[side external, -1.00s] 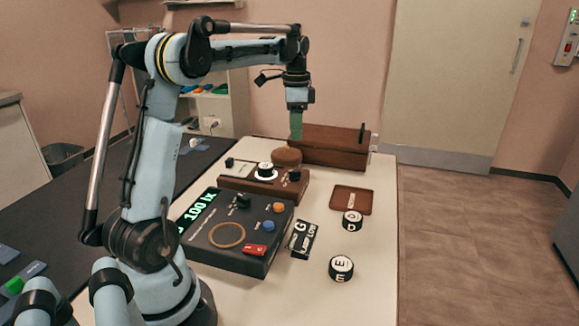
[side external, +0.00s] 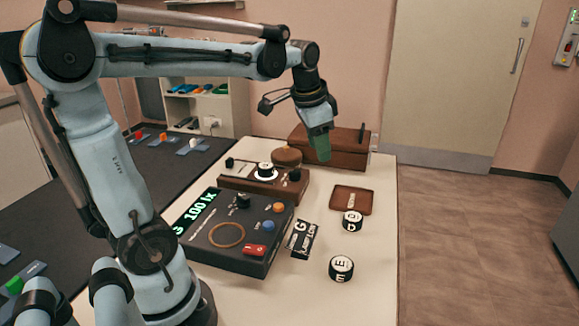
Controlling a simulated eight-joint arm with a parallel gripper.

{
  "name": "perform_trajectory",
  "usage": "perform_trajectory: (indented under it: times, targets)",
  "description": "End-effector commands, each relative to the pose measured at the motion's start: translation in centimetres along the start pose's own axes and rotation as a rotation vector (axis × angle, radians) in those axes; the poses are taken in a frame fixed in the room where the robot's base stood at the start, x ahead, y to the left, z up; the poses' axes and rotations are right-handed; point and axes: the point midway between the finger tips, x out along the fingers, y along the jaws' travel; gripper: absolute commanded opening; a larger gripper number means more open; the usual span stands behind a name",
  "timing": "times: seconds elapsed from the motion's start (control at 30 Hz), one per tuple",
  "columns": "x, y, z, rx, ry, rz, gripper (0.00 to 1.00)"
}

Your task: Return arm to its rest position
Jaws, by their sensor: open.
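My gripper (side external: 320,150) is at the end of my arm, in front of the brown wooden box (side external: 348,148) at the back of the white table (side external: 340,305). Its green fingers tilt down and to the right. They are open, and nothing shows between them. The gripper is raised above the table and hides part of the box. My arm reaches across from the left, with its elbow high at the upper left.
A black control box (side external: 235,235) with a lit display and a wooden unit with knobs (side external: 265,182) stand below the arm. Two black lettered cylinders, E (side external: 341,268) and D (side external: 352,221), stand near a small brown tray (side external: 351,200). The table's front right is clear.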

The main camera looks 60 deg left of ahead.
Motion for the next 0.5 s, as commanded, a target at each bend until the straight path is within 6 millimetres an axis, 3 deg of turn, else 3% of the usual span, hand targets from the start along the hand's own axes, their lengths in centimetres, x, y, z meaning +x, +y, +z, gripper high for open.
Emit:
perform_trajectory:
  times: [0.1,0.3,0.5]
  targets:
    - [0.0,3.8,1.1,-0.049,0.078,-0.011,0.43]
    - [0.8,9.2,3.4,-0.147,0.213,0.001,0.43]
    - [2.0,12.4,5.3,-0.223,0.309,0.033,0.43]
